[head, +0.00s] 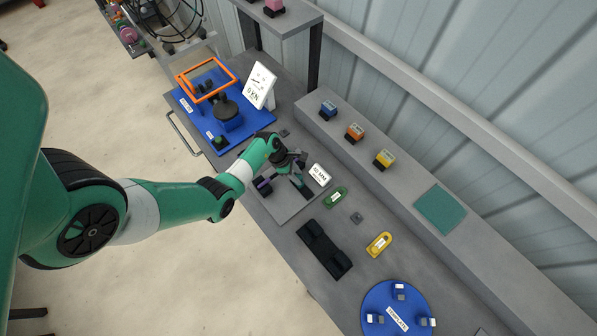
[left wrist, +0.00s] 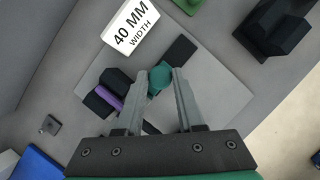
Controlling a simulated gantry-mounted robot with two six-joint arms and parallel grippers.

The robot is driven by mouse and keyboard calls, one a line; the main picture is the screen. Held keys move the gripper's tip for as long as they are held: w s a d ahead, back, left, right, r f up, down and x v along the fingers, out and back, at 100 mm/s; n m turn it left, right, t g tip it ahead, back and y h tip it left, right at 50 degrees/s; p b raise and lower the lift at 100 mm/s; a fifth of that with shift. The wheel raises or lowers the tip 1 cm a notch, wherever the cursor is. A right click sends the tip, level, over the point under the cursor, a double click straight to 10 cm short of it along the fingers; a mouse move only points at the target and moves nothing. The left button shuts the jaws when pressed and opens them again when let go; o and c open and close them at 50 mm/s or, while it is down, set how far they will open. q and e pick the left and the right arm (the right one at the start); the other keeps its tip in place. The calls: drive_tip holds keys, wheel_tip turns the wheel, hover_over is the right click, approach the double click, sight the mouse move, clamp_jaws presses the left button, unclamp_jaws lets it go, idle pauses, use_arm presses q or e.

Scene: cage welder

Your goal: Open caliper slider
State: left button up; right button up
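The caliper sits on a light grey plate (head: 287,212) on the bench, beside a white sign reading "40 MM WIDTH" (head: 319,174). It has a dark jaw (head: 302,187) and a dark piece with purple (head: 263,186). My arm partly hides the caliper in the head view. My right gripper is not in view.
A blue station with an orange frame (head: 207,80) and a "5 KN" sign (head: 258,85) stands up-left. A green piece (head: 335,197), black holder (head: 324,249), yellow piece (head: 379,244) and round blue template (head: 397,310) lie to the right. A raised shelf (head: 400,180) runs behind.

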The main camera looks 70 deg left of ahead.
use_arm(q)
drive_tip(key=o, duration=0.4)
drive_tip(key=p+v, duration=0.4)
drive_tip(key=v, duration=0.7)
drive_tip(key=shift+s+r, duration=0.2)
drive_tip(key=shift+r, duration=0.05)
